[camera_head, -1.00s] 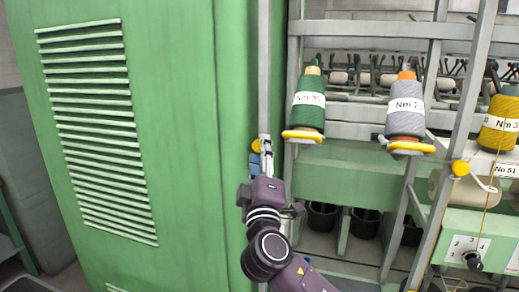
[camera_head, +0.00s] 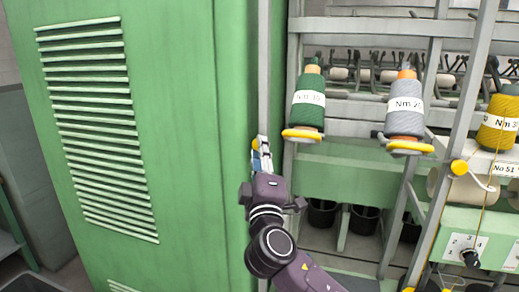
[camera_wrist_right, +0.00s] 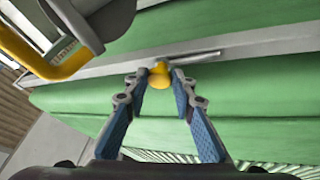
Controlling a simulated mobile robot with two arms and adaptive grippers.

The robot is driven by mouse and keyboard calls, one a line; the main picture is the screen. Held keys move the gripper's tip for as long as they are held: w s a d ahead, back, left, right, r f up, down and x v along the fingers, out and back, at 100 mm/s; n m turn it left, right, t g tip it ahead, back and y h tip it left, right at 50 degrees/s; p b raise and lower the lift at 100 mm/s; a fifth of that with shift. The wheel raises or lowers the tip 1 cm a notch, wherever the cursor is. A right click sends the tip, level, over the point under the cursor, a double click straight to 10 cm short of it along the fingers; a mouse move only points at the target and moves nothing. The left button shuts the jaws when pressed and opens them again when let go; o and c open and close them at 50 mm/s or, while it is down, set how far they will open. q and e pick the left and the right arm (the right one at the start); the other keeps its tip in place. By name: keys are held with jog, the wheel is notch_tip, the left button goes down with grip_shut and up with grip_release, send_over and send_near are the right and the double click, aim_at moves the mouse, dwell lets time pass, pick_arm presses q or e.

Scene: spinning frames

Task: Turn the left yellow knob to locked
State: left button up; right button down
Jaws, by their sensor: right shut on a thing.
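The left yellow knob (camera_head: 256,143) sits on a grey upright post (camera_head: 264,70) beside the tall green cabinet. My right gripper (camera_head: 261,155) reaches up to it from below and is shut on it. In the right wrist view the yellow knob (camera_wrist_right: 159,74) lies between the tips of my right gripper (camera_wrist_right: 158,82), whose pads are blue. The fingers hide part of the knob in the head view, and I cannot read a locked mark. A second yellow knob (camera_head: 459,167) is on the post to the right. My left gripper does not show.
The green cabinet (camera_head: 180,150) stands close on the left. To the right, a green cone (camera_head: 309,95) and a grey cone (camera_head: 404,105) stand on yellow-rimmed holders. A yellow cone (camera_head: 498,122) and a numbered dial (camera_head: 470,258) are farther right.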

jog(key=shift+r+n+g+p, duration=0.35)
jog(key=shift+n+g, duration=0.9)
jog(key=shift+n, duration=1.4)
jog(key=shift+r+n+g+p, duration=0.2)
jog(key=shift+n+g+p, duration=0.35)
jog(key=shift+n+g, duration=1.35)
jog(key=shift+r+n+g+p, duration=0.25)
jog(key=shift+n+g+p, duration=0.25)
jog(key=shift+n, duration=2.85)
jog(key=c, duration=1.6)
grip_release()
jog(key=shift+r, duration=0.1)
